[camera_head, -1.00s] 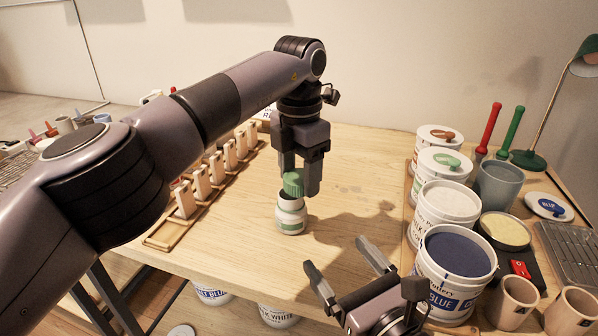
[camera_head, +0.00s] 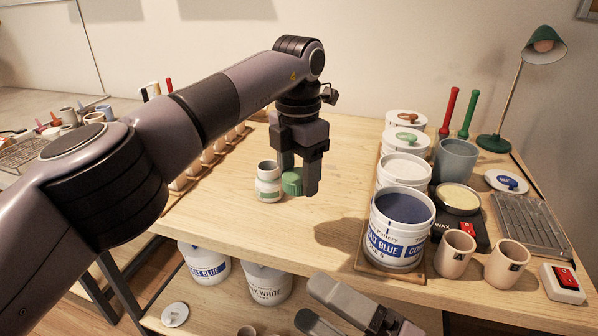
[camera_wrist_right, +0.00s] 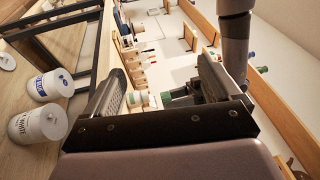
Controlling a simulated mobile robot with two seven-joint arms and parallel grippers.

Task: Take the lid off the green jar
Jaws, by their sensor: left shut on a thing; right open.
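The green jar is a small white jar with a green label (camera_head: 268,188), upright on the table with its dark mouth uncovered. The green ribbed lid (camera_head: 292,183) is apart from the mouth, at the jar's right side in the head view. My left gripper (camera_head: 298,183) is shut on the lid, fingers pointing down. I cannot tell how far the lid is above the tabletop. My right gripper (camera_head: 312,302) is open and empty, low in front of the table. The right wrist view shows the lid (camera_wrist_right: 167,97) between its fingers only in the distance.
Paint buckets stand in a tray (camera_head: 360,262) at the right, with cups (camera_head: 454,254), a switch box (camera_head: 563,283) and a lamp (camera_head: 492,142) around them. Lidded buckets (camera_head: 267,283) sit on the lower shelf. The tabletop middle is clear.

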